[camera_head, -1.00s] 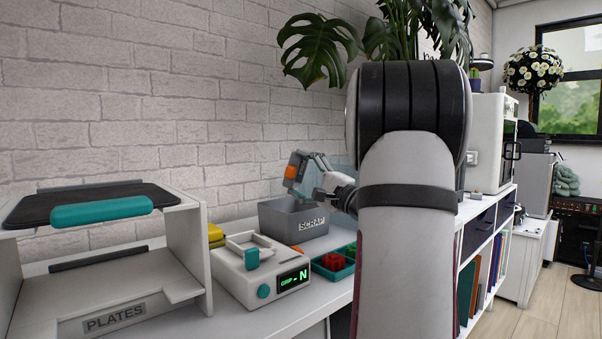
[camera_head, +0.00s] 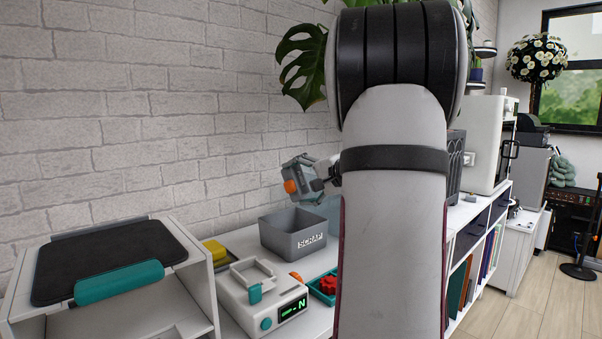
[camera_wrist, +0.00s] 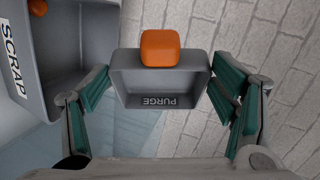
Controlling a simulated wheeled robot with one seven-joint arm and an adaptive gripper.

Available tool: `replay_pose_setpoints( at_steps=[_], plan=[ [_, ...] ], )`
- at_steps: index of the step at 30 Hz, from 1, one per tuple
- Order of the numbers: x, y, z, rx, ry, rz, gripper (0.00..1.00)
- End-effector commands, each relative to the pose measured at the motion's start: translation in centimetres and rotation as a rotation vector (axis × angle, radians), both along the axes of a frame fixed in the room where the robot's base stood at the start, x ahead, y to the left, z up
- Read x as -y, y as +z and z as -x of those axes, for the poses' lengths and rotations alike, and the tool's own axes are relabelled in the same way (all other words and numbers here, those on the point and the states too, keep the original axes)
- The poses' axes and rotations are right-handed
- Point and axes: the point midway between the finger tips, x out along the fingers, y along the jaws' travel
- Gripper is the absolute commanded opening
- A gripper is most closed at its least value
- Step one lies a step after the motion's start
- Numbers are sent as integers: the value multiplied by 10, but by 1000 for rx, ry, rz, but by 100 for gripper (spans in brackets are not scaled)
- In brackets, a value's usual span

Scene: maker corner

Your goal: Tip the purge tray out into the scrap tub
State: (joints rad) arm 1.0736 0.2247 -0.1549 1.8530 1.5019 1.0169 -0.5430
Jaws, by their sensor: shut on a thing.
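The grey purge tray (camera_head: 300,171) is held tilted above the scrap tub in the head view. In the wrist view the tray (camera_wrist: 126,90) shows its PURGE label upside down. An orange block (camera_wrist: 160,48) sits at its far edge; I cannot tell if it is fixed there. My gripper (camera_wrist: 158,95) is shut on the tray, with a teal-padded finger at each side. The grey scrap tub (camera_head: 293,240) stands on the bench below the tray. It also shows at the left of the wrist view (camera_wrist: 50,60). I see no loose scraps in the visible part of the tray.
A white device (camera_head: 255,300) with a green display stands in front of the tub. A teal tray (camera_head: 316,290) with a red piece is partly hidden by my arm. The brick wall is close behind the tub.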

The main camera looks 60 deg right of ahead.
Motion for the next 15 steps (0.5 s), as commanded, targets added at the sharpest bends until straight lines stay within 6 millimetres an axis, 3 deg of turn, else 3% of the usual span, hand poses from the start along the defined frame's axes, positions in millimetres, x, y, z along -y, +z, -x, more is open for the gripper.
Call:
replay_pose_setpoints(
  at_steps=[15],
  plan=[
    [0,17,1,-253,0,75,51]
  ],
)
